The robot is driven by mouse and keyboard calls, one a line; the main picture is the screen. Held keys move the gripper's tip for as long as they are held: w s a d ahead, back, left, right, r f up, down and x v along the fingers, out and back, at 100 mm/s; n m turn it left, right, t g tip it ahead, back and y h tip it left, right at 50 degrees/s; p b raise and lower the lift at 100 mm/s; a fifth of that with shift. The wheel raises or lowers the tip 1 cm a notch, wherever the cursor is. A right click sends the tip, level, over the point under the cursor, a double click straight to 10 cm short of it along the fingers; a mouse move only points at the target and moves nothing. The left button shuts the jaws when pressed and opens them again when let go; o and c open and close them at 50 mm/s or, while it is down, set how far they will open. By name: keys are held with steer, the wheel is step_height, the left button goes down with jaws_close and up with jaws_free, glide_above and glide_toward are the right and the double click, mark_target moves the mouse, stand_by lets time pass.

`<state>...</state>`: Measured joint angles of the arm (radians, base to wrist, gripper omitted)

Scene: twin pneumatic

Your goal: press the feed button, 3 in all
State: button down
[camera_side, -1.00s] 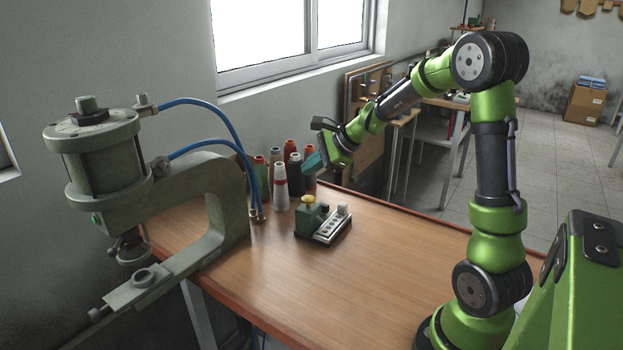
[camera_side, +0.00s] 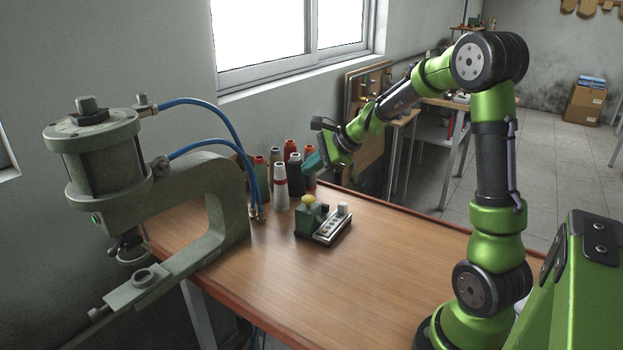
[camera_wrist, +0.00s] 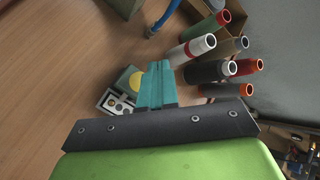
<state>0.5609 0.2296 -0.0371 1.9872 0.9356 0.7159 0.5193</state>
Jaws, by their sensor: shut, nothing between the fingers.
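A small green control box stands on the wooden table with a yellow button (camera_side: 308,199) on its top. A pale switch strip (camera_side: 331,229) is beside it. In the wrist view the yellow button (camera_wrist: 136,81) shows just left of my fingers, partly hidden by them, with the switch strip (camera_wrist: 118,104) below it. My gripper (camera_side: 313,161) is shut and empty, its teal fingers (camera_wrist: 158,80) together. In the side view it is above and a little to the right of the button, apart from it. I cannot tell which control the task calls the feed button.
Several thread spools (camera_side: 281,187) stand behind the control box, close to my fingers. A green pneumatic press (camera_side: 215,195) with blue hoses (camera_side: 240,146) is at the left. The front and right of the table (camera_side: 350,285) are clear.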

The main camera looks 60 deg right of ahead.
mark_target(311, 199)
step_height(311, 199, up, 4)
steer(key=shift+f, duration=0.1)
steer(key=shift+f, duration=0.1)
stand_by(0.3)
steer(key=shift+f, duration=4.3)
steer(key=shift+f, duration=0.1)
steer(key=shift+f, duration=0.35)
